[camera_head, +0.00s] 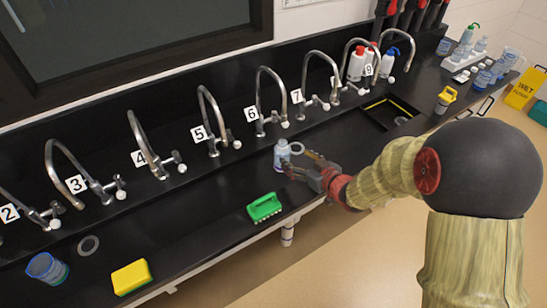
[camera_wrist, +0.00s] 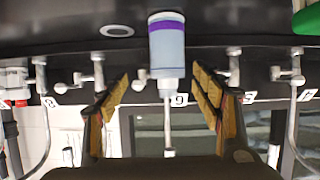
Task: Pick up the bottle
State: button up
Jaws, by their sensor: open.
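A small clear bottle (camera_head: 281,154) with a purple band stands on the black counter below the tap labelled 6. My gripper (camera_head: 301,162) is open, with its fingers close to the bottle's right side. In the wrist view, which looks upside down, the bottle (camera_wrist: 167,50) lies in line with the gap between my two open fingers (camera_wrist: 160,75). Its narrow end points toward my gripper there. I cannot tell whether either finger touches it.
A green brush (camera_head: 264,207), a yellow sponge (camera_head: 131,278) and a blue beaker (camera_head: 46,268) are farther left. Curved taps line the back. A sink (camera_head: 388,115) and more bottles (camera_head: 356,65) are to the right.

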aim_at(282, 150)
jog(key=shift+w+a+f, duration=0.35)
jog(key=shift+w+a, duration=0.05)
jog(key=shift+a, duration=0.2)
jog(key=x, duration=0.2)
jog(key=b+x, duration=0.1)
jog(key=x, duration=0.1)
jog(key=b+x, duration=0.1)
jog(key=x, duration=0.1)
jog(key=shift+w+a+r, duration=0.15)
jog(key=shift+a+r, duration=0.1)
jog(key=shift+a, duration=0.25)
jog(key=shift+r, duration=0.1)
jog(key=shift+c, duration=1.2)
jog(key=c, duration=1.1)
jog(key=shift+c, duration=1.2)
jog(key=shift+r, duration=0.15)
